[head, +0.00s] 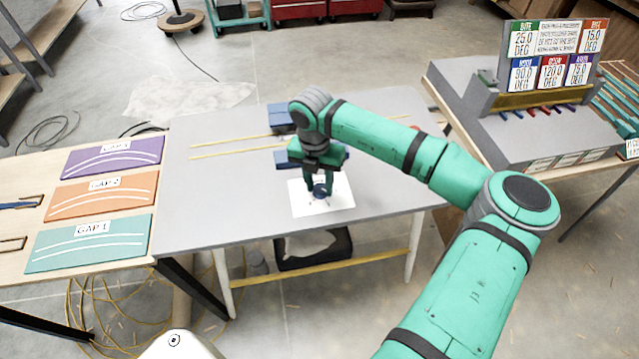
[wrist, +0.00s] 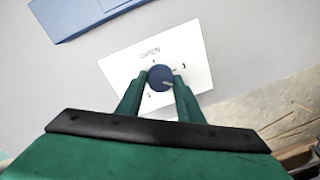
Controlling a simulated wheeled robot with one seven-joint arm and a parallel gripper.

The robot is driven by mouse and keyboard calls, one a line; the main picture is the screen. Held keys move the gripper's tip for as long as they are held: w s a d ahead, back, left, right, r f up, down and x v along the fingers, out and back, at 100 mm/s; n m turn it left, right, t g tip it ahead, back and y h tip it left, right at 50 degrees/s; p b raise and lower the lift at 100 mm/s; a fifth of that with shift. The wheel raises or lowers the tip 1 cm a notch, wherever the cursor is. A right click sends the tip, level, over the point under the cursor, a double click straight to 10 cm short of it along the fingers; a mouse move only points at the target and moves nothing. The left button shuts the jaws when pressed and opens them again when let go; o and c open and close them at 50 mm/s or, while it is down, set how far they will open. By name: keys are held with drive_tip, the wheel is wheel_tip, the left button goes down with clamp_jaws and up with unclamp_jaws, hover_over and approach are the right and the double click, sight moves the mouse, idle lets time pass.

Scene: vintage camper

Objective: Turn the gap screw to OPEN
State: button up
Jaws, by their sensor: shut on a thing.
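The gap screw is a round dark blue knob (wrist: 160,77) on a white dial card (wrist: 197,60) on the grey table. The card has the word OPEN at its top edge and small marks around the knob, with a "1" to the right. A pale pointer line on the knob points right and slightly down, not at OPEN. My gripper (wrist: 160,82) is shut on the knob from above, with a green finger on each side. In the head view the knob (head: 320,191) is partly hidden by my gripper, and the card (head: 338,200) lies beneath it.
Blue blocks (head: 281,118) stand on the grey table (head: 220,200) behind my gripper, with yellow rails (head: 225,150) beside them. Purple, orange and teal gap panels (head: 90,243) lie on the left bench. A sign board (head: 553,55) with degree labels stands on the right bench.

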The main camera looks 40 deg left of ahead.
drive_tip(key=shift+n, duration=0.9)
drive_tip(key=n, duration=0.4)
drive_tip(key=shift+s+d+n, duration=0.1)
drive_tip(key=shift+n, duration=0.2)
drive_tip(key=n, duration=0.6)
drive_tip(key=shift+t+y, duration=0.3)
drive_tip(key=n, duration=0.4)
drive_tip(key=shift+d, duration=0.1)
drive_tip(key=n, duration=0.3)
drive_tip(key=shift+n+y, duration=0.3)
drive_tip(key=n, duration=0.6)
drive_tip(key=shift+w, duration=0.25)
drive_tip(key=o, duration=1.1)
drive_tip(key=shift+c, duration=0.2)
